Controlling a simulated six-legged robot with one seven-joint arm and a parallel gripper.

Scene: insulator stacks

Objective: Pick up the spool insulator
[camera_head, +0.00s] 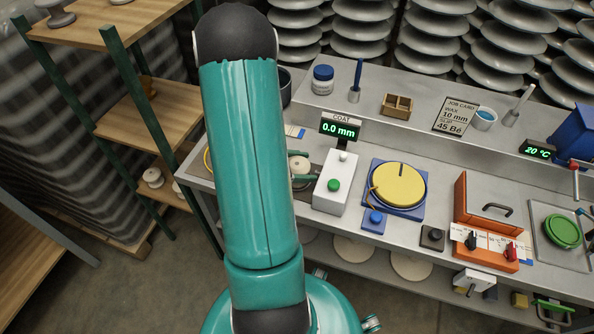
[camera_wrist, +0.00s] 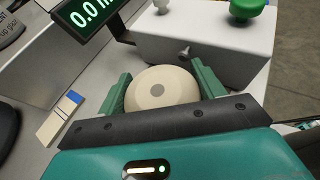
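The cream, round-topped spool insulator (camera_wrist: 160,91) sits between the two green fingers of my gripper (camera_wrist: 164,84) in the wrist view. A small grey disc marks the middle of its top. One finger is close along each side of it, and I cannot tell whether they press on it. The black edge of my gripper hides its near side. In the head view the spool insulator (camera_head: 300,165) shows just right of my teal arm, left of the white coat gauge box (camera_head: 334,182). What it rests on is hidden.
The white box stands close beyond the fingers, with the coat display (camera_head: 341,128) reading 0.0 mm behind it. A yellow turntable (camera_head: 399,185) and an orange box (camera_head: 486,220) are further right on the bench. A wooden shelf rack (camera_head: 150,115) stands at left.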

